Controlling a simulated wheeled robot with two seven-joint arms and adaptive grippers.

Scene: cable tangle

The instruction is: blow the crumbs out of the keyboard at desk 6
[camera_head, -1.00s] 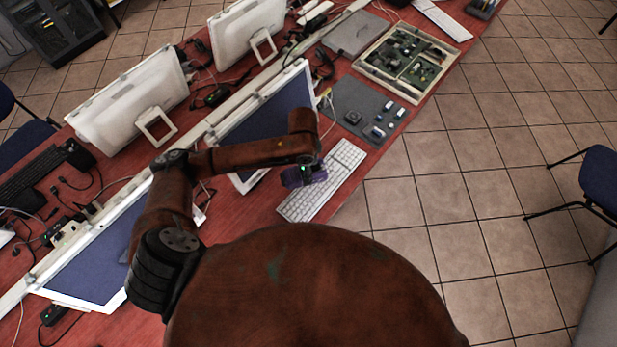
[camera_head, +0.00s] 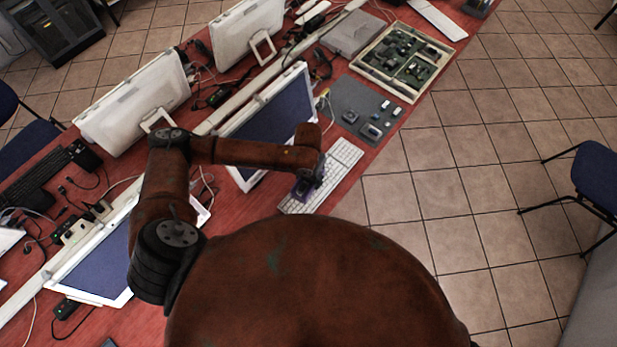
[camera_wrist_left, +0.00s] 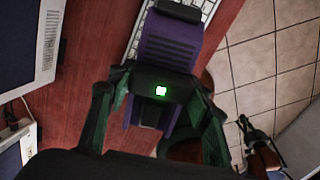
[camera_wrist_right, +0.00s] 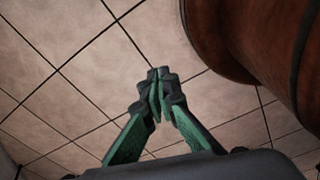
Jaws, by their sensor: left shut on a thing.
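The white keyboard (camera_head: 345,158) lies on the red desk in front of a monitor; part of it shows at the top of the left wrist view (camera_wrist_left: 209,9). My left gripper (camera_head: 306,184) is over the keyboard's near part. It is shut on a purple and black device (camera_wrist_left: 170,50) with a lit green mark. The device's far end overlaps the keyboard in the left wrist view; I cannot tell the gap between them. Crumbs are too small to make out. My right gripper (camera_wrist_right: 160,85) shows in its wrist view, fingertips together and empty, above the floor tiles.
A monitor (camera_head: 268,118) stands close behind the keyboard. A grey mat (camera_head: 352,98) with small items and a tray of parts (camera_head: 405,62) lie further along the desk. A blue chair (camera_head: 597,180) stands at the right, with open tiled floor between.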

